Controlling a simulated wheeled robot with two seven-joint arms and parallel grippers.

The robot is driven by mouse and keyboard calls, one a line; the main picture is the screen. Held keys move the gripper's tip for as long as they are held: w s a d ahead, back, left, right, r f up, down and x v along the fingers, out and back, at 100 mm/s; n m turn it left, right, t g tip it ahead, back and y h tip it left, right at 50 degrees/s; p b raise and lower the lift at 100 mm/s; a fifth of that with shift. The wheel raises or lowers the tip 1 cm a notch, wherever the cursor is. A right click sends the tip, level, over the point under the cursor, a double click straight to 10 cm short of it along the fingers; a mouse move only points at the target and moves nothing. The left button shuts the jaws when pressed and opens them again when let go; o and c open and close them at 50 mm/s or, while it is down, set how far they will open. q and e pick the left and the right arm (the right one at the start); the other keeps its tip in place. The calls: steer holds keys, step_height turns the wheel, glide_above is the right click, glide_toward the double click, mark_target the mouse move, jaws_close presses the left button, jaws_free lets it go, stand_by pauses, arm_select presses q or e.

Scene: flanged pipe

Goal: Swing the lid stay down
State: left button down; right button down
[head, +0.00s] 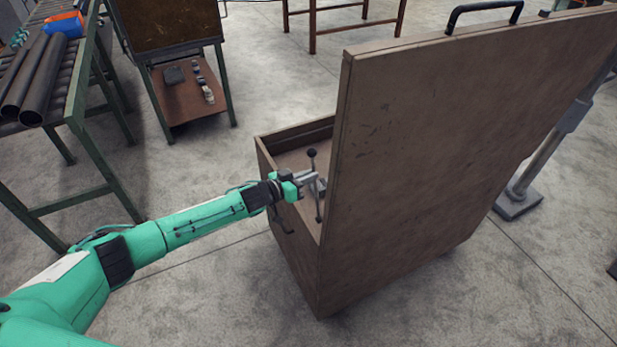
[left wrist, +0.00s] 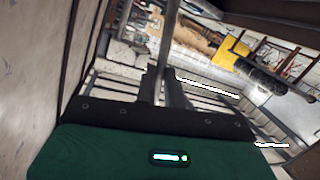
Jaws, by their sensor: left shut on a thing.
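A brown wooden chest (head: 291,262) stands on the floor with its large lid (head: 430,150) raised. The lid stay (head: 319,208) is a thin grey rod with a dark ball knob on top, standing nearly upright at the chest's near left side beside the lid's edge. My left gripper (head: 309,180) reaches in from the left and is shut on the rod below the knob. In the left wrist view the rod (left wrist: 168,38) runs up from between the fingers of my left gripper (left wrist: 165,82). The lid hides much of the chest's inside. My right gripper is out of view.
A black handle (head: 485,10) sits on the lid's top edge. A green-framed roller table (head: 90,185) with dark pipes (head: 40,80) stands at left, and a green-framed stand (head: 185,85) behind. Open concrete floor lies around the chest.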

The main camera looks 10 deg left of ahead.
arm_select(q)
steer(key=c, duration=1.5)
jaws_free()
steer(key=shift+b+v, duration=1.55)
steer(key=shift+v, duration=5.4)
